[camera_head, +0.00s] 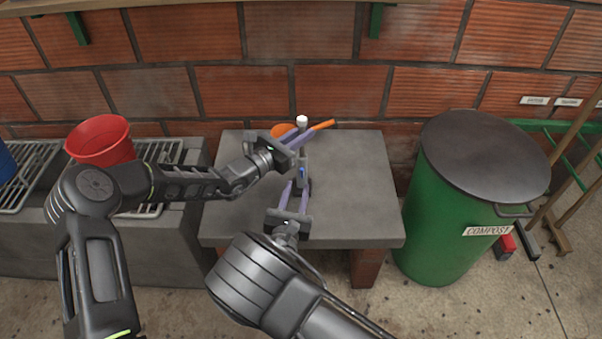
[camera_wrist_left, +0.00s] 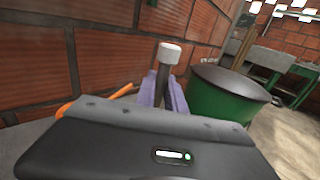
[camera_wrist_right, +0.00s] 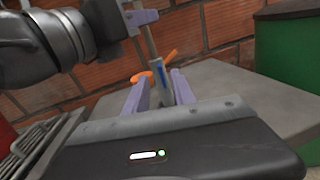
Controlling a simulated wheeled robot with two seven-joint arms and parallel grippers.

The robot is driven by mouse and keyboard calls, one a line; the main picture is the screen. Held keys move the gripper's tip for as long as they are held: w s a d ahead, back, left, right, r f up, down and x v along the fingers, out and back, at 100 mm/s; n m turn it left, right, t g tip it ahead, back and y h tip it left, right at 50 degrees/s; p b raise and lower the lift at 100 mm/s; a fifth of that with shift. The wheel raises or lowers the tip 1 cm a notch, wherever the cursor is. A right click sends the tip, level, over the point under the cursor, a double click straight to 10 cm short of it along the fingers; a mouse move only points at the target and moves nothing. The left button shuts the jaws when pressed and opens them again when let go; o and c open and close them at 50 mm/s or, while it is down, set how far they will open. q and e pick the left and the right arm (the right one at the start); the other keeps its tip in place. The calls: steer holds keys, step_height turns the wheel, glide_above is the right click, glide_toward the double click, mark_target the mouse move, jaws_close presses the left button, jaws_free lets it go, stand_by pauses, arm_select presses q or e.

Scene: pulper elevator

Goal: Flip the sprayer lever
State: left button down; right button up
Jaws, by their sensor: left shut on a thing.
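The sprayer stands on the grey stone table (camera_head: 365,200). It has an upright dark rod with a white cap (camera_head: 302,120), a grey lower body with a blue mark (camera_head: 301,171), and orange parts (camera_head: 323,125) behind. My left gripper (camera_head: 297,137) is shut on the rod just below the white cap; the cap (camera_wrist_left: 169,53) rises above its fingers in the left wrist view. My right gripper (camera_head: 296,188) is lower and nearer, its purple fingers apart. In the right wrist view the grey body (camera_wrist_right: 164,82) shows between the fingertips; contact cannot be told.
A green compost bin (camera_head: 440,215) with a dark lid stands right of the table. A red bucket (camera_head: 100,140) sits on a metal grate at left. A brick wall (camera_head: 340,95) runs close behind. The table's right side is clear.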

mark_target(302, 171)
steer(key=w, duration=0.4)
steer(key=w+d, duration=0.1)
steer(key=w, duration=0.1)
steer(key=shift+w+d, duration=0.1)
steer(key=shift+w, duration=0.2)
steer(key=shift+c, duration=0.2)
jaws_close()
